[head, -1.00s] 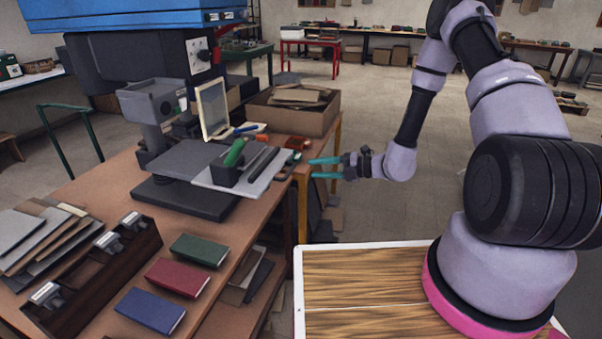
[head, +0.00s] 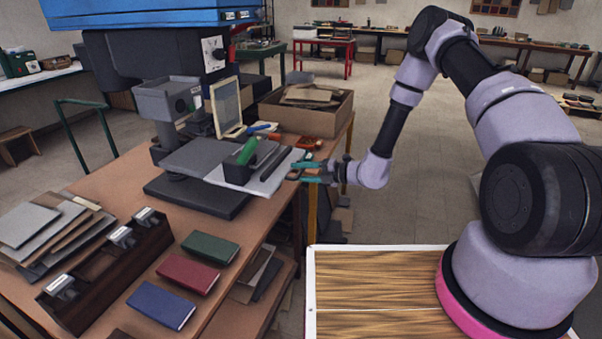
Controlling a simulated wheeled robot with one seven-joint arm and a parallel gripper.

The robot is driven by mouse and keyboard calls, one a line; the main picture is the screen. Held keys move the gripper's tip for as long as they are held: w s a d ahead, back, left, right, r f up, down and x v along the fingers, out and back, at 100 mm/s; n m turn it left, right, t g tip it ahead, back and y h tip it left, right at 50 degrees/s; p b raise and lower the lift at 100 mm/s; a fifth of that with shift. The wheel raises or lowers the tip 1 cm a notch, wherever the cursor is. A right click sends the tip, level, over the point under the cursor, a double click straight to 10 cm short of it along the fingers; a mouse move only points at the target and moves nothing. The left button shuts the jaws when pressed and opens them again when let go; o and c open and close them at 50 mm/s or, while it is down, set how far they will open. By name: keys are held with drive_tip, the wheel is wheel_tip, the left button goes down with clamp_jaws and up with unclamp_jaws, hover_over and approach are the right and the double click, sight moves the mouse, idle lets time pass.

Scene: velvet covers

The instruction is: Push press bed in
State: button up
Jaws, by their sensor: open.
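The press (head: 181,103) stands on the brown wooden bench at left. Its light grey bed plate (head: 282,177) sticks out to the right from under the dark grey platform (head: 190,157). A black block with a green handle (head: 247,150) and a dark bar (head: 273,163) sit on the bed. My gripper (head: 299,172) has teal fingers, is open and empty, and is at the bed's right outer edge. The fingers overlap that edge in the picture; I cannot tell whether they touch it.
A cardboard box (head: 318,118) with boards stands behind the bed. Green (head: 210,246), red (head: 188,273) and blue (head: 161,305) books lie at the bench's front. A dark wooden rack (head: 103,270) and stacked boards (head: 40,225) are at left. Floor right of the bench is open.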

clamp_jaws()
idle(1.4)
